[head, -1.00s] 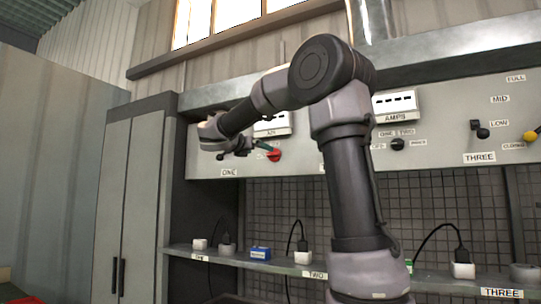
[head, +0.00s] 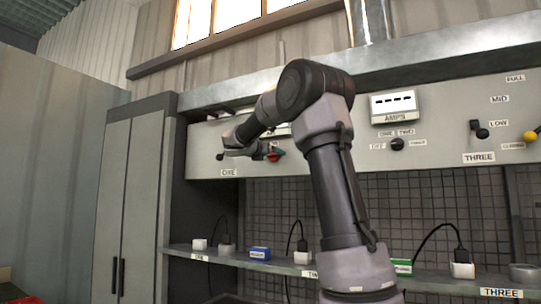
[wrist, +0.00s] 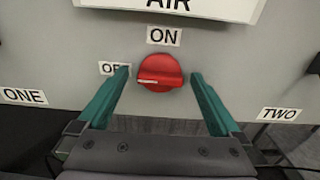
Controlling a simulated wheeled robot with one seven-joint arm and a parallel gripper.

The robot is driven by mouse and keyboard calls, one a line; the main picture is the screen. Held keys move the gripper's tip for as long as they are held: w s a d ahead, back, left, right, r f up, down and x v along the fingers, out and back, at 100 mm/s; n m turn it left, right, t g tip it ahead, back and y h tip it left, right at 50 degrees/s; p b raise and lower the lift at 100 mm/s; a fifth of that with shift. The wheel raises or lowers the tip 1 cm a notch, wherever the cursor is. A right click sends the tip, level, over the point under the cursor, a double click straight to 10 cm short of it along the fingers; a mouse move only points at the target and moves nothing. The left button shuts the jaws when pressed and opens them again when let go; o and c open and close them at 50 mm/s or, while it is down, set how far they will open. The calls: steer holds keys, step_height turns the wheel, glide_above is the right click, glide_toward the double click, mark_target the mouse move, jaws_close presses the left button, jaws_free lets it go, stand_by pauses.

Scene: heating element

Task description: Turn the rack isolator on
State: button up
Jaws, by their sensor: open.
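The red rotary knob (wrist: 160,72) sits on the grey panel in the wrist view, with an ON label (wrist: 163,36) above it and an OFF label (wrist: 113,68) to its left. Its pale pointer line lies on the left side, towards OFF. My gripper (wrist: 160,75) is open, with one teal finger on each side of the knob and a visible gap to each. Whether the fingertips reach the knob's depth is hard to tell. In the head view the red knob (head: 275,156) shows small, with my gripper (head: 267,152) at it, partly hidden by my arm.
A sign reading AIR (wrist: 170,5) is above the knob. Labels ONE (wrist: 24,96) and TWO (wrist: 281,114) flank it lower down. In the head view, a black knob (head: 397,144) and another black control (head: 481,130) are further right. A shelf (head: 230,258) with plugs runs below.

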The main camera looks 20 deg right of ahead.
steer(key=c, duration=1.4)
steer(key=shift+m, duration=0.3)
steer(key=m, duration=1.3)
steer(key=shift+f, duration=0.1)
steer(key=shift+m, duration=2.1)
